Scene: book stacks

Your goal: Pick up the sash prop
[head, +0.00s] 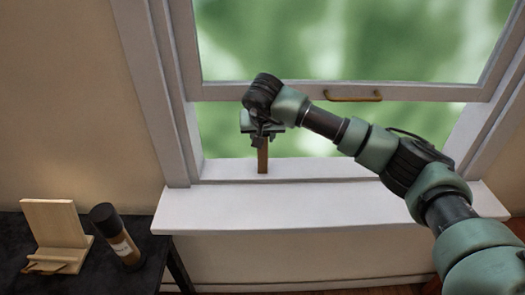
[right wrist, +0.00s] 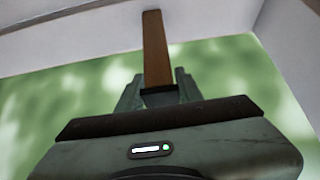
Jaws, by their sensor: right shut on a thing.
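The sash prop (head: 263,158) is a narrow brown wooden stick. In the head view it stands upright at the window opening, its lower end at the white sill. My right gripper (head: 262,135) is shut on its upper part, and the gripper and wrist hide its top. In the right wrist view the prop (right wrist: 155,50) runs from between the fingers (right wrist: 158,93) to a white surface. I cannot tell whether its end touches that surface. My left gripper is not in view.
The raised window sash (head: 430,91) with a brass handle (head: 352,97) is just above and right of my right gripper. The white sill (head: 330,208) is otherwise clear. A dark table (head: 155,250) at left holds a wooden stand (head: 57,232) and a dark-capped bottle (head: 116,236).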

